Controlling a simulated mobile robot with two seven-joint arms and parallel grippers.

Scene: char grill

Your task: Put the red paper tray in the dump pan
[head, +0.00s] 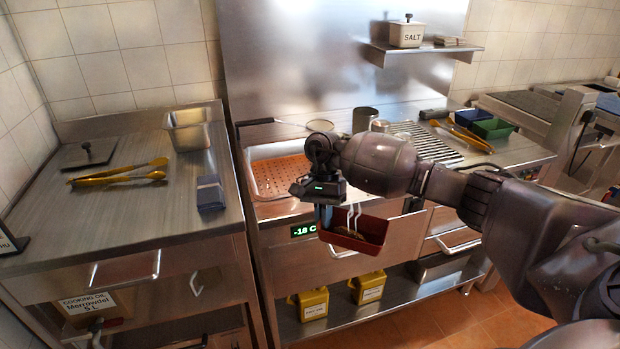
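The red paper tray (357,242) hangs in the air in front of the middle counter, below my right gripper (337,217). The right gripper points down and appears shut on the tray's wall at its left end; the exact contact is small and partly hidden. Something brownish shows inside the tray. A recessed pan with an orange perforated bottom, which looks like the dump pan (272,176), is set in the middle counter, behind and left of the gripper. My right wrist covers part of its right side. My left gripper is out of view.
The left counter holds a steel container (188,130), yellow tongs (118,177) and a dark blue box (210,193). A striped grill (437,148) and green bin (492,128) are at right. Yellow boxes (313,303) stand on the lower shelf.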

